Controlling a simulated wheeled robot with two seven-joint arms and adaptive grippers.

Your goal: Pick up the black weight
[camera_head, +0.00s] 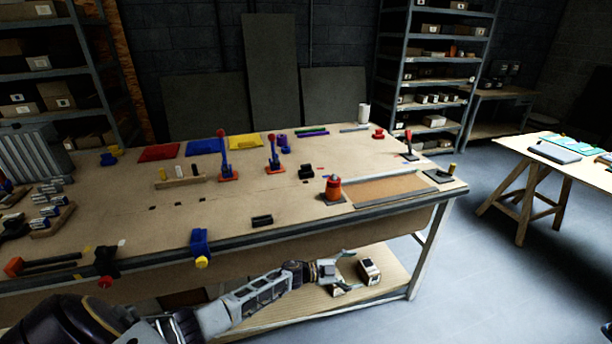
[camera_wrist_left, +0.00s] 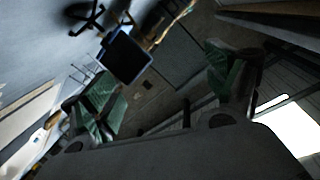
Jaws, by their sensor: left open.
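Two small black objects lie on the workbench: a low dark block (camera_head: 262,220) near the front edge and a chunkier dark piece (camera_head: 306,172) farther back. I cannot tell which is the black weight. My left gripper (camera_head: 342,270) is open and empty, reaching past the bench's front edge, below the top and right of both pieces. In the left wrist view its two fingers (camera_wrist_left: 165,72) stand wide apart with nothing between them. No black weight can be made out in that view. My right gripper is not in view.
The workbench (camera_head: 130,215) holds an orange-red canister (camera_head: 333,187), red-handled clamps, coloured trays and a blue clamp (camera_head: 200,245) on its front edge. A small box (camera_head: 369,270) sits on the lower shelf beside my left gripper. Open floor (camera_head: 470,270) lies to the right.

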